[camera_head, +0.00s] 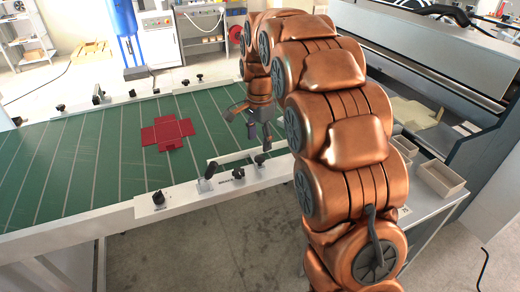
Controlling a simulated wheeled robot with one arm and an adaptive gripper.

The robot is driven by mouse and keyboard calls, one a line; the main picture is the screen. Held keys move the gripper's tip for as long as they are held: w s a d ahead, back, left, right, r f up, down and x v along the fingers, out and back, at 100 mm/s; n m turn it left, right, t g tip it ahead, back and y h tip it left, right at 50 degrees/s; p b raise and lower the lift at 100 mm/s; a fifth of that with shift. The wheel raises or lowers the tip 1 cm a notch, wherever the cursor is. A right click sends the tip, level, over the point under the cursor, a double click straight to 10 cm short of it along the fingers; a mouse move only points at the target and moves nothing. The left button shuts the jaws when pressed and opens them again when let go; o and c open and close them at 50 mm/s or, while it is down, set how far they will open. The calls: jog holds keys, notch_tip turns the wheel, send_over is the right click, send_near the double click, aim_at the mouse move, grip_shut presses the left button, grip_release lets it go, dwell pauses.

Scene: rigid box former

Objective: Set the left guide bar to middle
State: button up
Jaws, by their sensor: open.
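The green conveyor belt (75,165) runs across the left half, with white rails along its far and near sides. A short white bar (232,156) lies along the belt's near edge, below my gripper; I cannot tell if it is the left guide bar. Black knobs and levers stand on the near rail: one knob (158,198) at its left, a tilted lever (207,172), and another knob (238,173). My gripper (256,132) points down over the belt's near right part, open and empty, above the bar. My arm hides the belt's right end.
A red unfolded box blank (167,131) lies flat on the belt, left of my gripper. More black knobs (98,96) stand on the far rail. Beige boxes (440,178) sit on the right-hand table, beside a large grey machine (420,55).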

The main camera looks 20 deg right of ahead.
aim_at(259, 158)
notch_tip(259, 158, up, 6)
dwell(0.4)
jog(key=shift+r, duration=0.1)
jog(key=s+a+f+n, duration=0.2)
jog(key=s+n, duration=0.3)
jog(key=s, duration=0.7)
jog(key=s+a+f+n+g, duration=0.1)
jog(key=s+n, duration=0.4)
jog(key=s, duration=0.8)
jog(key=s+a+f+n, duration=0.4)
jog(key=s+f+n, duration=0.1)
jog(key=s, duration=0.7)
jog(key=shift+s+f+g, duration=0.15)
jog(key=shift+f+g, duration=0.2)
jog(key=shift+g, duration=0.05)
